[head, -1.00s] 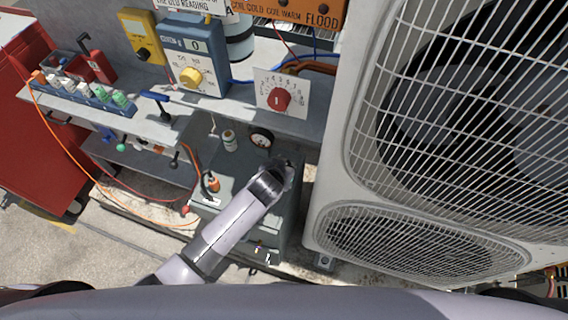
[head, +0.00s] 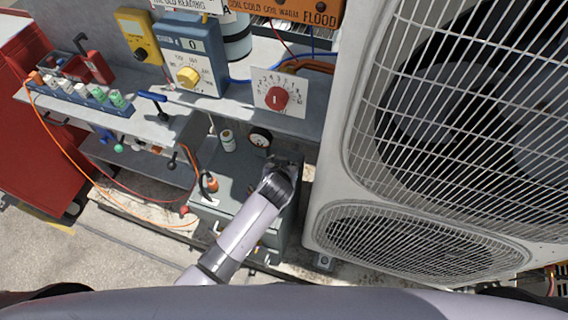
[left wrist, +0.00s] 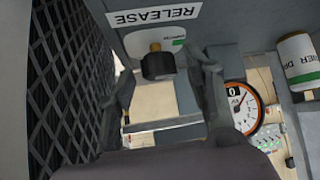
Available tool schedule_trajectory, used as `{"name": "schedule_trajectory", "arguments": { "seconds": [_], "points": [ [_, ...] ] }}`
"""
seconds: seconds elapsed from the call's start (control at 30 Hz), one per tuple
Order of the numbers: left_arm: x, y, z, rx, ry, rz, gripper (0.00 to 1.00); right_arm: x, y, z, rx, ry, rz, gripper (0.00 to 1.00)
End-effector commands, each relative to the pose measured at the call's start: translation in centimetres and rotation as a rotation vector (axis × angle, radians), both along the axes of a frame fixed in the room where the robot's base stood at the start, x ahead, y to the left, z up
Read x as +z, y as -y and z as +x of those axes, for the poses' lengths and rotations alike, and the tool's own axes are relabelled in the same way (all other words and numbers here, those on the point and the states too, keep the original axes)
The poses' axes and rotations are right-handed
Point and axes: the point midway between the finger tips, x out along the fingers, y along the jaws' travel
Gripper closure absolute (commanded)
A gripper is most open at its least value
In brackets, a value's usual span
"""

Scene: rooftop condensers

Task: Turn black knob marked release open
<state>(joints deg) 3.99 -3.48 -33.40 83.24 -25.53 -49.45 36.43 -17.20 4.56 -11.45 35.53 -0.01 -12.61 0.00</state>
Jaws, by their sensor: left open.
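The black knob (left wrist: 157,66) sits on a brass stem in the left wrist view. A white label reading RELEASE (left wrist: 155,14), upside down in this view, is beside it on the grey panel. My left gripper (left wrist: 163,72) is open, with one finger on each side of the knob in the picture; I cannot tell whether either touches it. In the head view my left gripper (head: 284,166) is over the right part of the grey box (head: 232,178), and I cannot make out the black knob there. My right gripper is not in view.
A round gauge (head: 260,137) and a small canister (head: 228,141) stand close to the gripper. The big condenser unit (head: 335,170) rises just right of it. A shelf with a red dial (head: 276,98) lies behind. Orange and red hoses hang at left.

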Motion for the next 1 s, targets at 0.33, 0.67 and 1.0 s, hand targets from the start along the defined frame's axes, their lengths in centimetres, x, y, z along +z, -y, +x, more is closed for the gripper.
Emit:
{"name": "schedule_trajectory", "arguments": {
  "seconds": [0.33,0.67,1.0],
  "points": [
    [0.4,0.0,-0.5,0.000,-0.001,0.000,0.53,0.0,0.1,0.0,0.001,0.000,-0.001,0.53],
    [4.2,-0.5,-4.3,0.000,0.000,-0.003,0.53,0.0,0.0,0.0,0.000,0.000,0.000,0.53],
    [7.9,-0.9,-7.9,-0.001,0.000,-0.001,0.53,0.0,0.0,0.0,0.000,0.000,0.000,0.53]
  ]
}}
